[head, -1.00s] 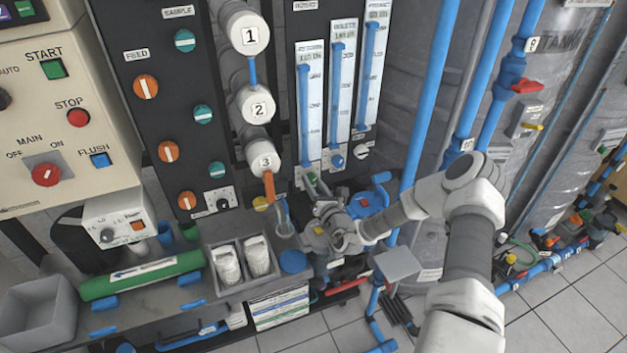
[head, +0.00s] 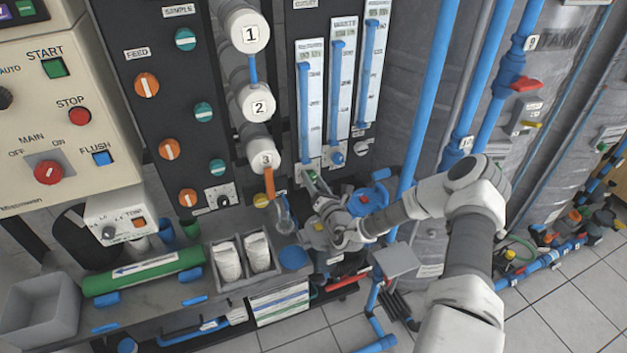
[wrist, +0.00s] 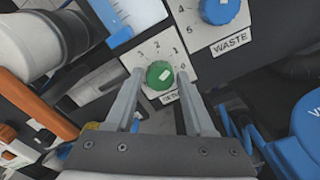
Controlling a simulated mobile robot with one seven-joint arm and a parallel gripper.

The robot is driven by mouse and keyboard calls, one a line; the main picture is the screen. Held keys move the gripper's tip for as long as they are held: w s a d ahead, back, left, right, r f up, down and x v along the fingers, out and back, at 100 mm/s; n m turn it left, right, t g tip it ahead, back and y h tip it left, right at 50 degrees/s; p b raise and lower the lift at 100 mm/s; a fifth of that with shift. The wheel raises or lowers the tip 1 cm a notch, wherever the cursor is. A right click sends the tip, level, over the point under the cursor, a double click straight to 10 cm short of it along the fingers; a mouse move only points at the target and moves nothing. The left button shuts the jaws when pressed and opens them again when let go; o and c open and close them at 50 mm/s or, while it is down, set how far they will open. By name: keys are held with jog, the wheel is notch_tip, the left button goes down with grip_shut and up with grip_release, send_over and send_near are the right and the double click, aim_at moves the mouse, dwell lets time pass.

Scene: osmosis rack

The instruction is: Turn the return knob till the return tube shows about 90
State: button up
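The green return knob (wrist: 159,75) is in the middle of the wrist view, on a white dial plate (wrist: 172,50) with numbers around it. Its name label below is partly hidden by my gripper. My gripper (wrist: 160,76) is open, with one finger on each side of the knob and a small gap visible on both sides. In the head view my gripper (head: 315,188) is at the foot of the leftmost flow tube (head: 304,105), which seems to be the return tube. That tube holds a tall blue column; its scale is too small to read.
The blue waste knob (wrist: 218,10) is just up and right of the green one. White cylinders (head: 259,160) and an orange pipe (head: 270,182) stand close on the left. A blue valve handle (head: 374,193) is close on the right.

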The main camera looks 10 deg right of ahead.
jog(key=shift+o, duration=1)
jog(key=shift+s, duration=0.1)
jog(key=s+d, duration=0.1)
jog(key=s, duration=0.4)
jog(key=s+d, duration=0.1)
jog(key=s, duration=0.5)
jog(key=s+d+b, duration=0.1)
jog(key=s, duration=0.5)
jog(key=shift+d, duration=0.2)
jog(key=shift+w+r, duration=0.1)
